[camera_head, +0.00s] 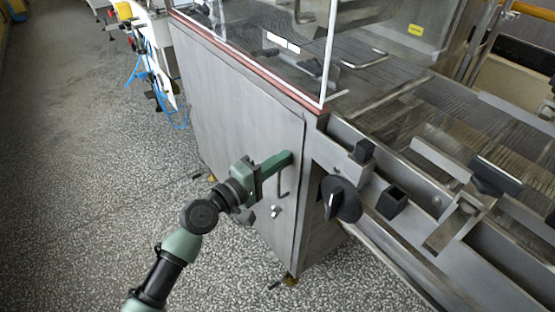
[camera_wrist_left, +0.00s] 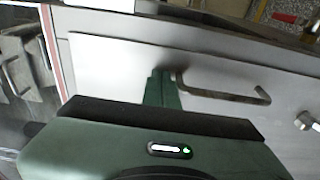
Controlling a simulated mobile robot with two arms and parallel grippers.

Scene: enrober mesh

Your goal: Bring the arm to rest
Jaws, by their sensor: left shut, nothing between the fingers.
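My left arm (camera_head: 167,268) comes in from the lower left in the head view. Its green left gripper (camera_head: 288,156) is shut and empty, its fingertips close to the grey side panel of the machine. In the left wrist view the shut fingers (camera_wrist_left: 165,76) show beside a bent metal handle (camera_wrist_left: 222,92) on that panel. I cannot tell whether they touch the panel or the handle. The handle also shows just below the fingers in the head view (camera_head: 282,185). My right gripper is in neither view.
The steel machine (camera_head: 235,100) with a clear cover and mesh belt (camera_head: 500,125) fills the right. A black knob (camera_head: 342,199) sticks out right of the gripper. A small metal knob shows on the panel (camera_wrist_left: 306,121). Open speckled floor (camera_head: 90,170) lies at the left.

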